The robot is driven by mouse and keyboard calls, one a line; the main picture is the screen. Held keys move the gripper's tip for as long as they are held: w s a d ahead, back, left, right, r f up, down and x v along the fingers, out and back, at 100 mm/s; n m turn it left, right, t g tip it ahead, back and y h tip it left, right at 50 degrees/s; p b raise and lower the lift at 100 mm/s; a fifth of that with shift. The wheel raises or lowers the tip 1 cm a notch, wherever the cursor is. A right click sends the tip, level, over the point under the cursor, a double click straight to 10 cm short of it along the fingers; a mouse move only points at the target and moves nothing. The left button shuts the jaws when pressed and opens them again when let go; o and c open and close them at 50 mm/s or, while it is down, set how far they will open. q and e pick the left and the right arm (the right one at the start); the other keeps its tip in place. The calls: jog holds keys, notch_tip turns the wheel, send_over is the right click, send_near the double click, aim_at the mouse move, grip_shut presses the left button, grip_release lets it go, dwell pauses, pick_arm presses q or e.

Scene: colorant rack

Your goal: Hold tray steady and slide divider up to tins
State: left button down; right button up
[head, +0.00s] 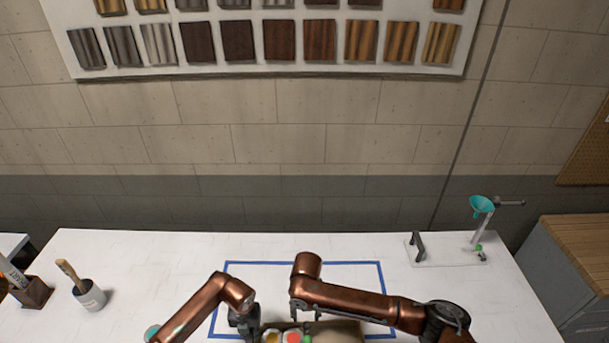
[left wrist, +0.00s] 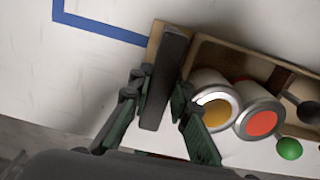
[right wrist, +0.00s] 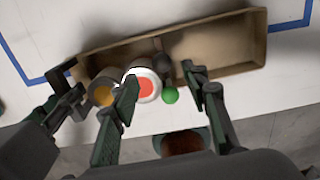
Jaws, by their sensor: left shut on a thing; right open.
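A wooden tray (right wrist: 235,40) holds a tin with yellow contents (right wrist: 104,95) and a tin with red contents (right wrist: 147,86) side by side near its left end. My left gripper (left wrist: 157,105) is shut on the dark handle (left wrist: 166,75) at that end of the tray. A green knob (right wrist: 170,95) shows just right of the red tin; the divider itself is mostly hidden, and I cannot tell its exact edges. My right gripper (right wrist: 160,75) is open, its fingers on either side of the green knob, above the tray's near side.
A blue outline (head: 300,263) marks the white table around the tray. A brush in a grey cup (head: 88,294) stands at the left. A stand with a teal funnel (head: 482,206) is at the back right. The tray's right part looks empty.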

notch_tip(320, 180, up, 4)
jog(key=shift+f, duration=0.15)
pick_arm(q)
jog(key=c, duration=1.7)
grip_release()
